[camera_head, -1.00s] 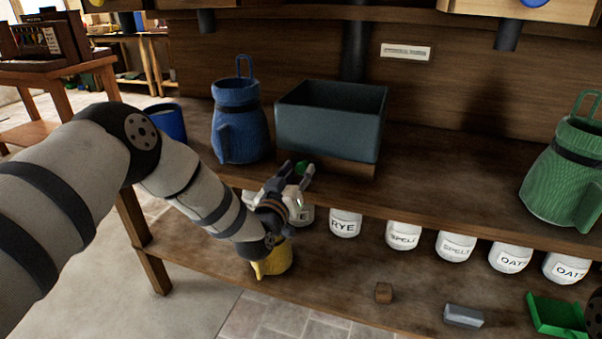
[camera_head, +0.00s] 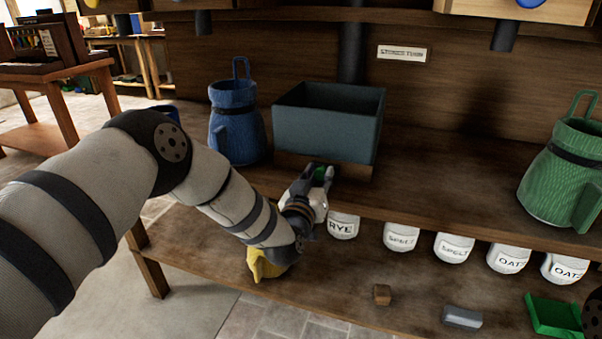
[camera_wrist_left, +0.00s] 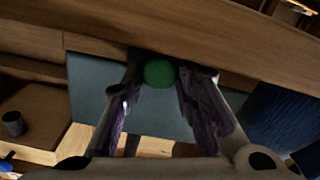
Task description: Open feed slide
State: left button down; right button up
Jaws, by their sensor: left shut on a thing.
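The blue-grey feed box (camera_head: 328,125) stands on the upper shelf on a wooden base (camera_head: 352,172). A small green knob (camera_head: 320,173) is at the front of this base. My left gripper (camera_head: 321,176) reaches up to it from the front left and is shut on it. In the left wrist view the round green knob (camera_wrist_left: 159,73) sits between the two fingertips (camera_wrist_left: 163,82), close under a wooden edge, with the feed box (camera_wrist_left: 95,95) behind. The fingers partly cover the knob in the head view.
A blue jug (camera_head: 236,135) stands left of the box and a green jug (camera_head: 566,170) far right. Labelled white jars (camera_head: 400,236) line the lower shelf, with a wooden cube (camera_head: 382,294), grey block (camera_head: 462,318) and green tray (camera_head: 553,314). The upper shelf between box and green jug is clear.

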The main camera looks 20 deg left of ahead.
pick_arm(q)
jog(key=shift+d, duration=0.85)
jog(key=shift+f, duration=0.1)
jog(key=c, duration=1.5)
grip_release()
jog(key=shift+c, duration=0.2)
jog(key=s, duration=1.2)
jog(key=shift+a, duration=0.25)
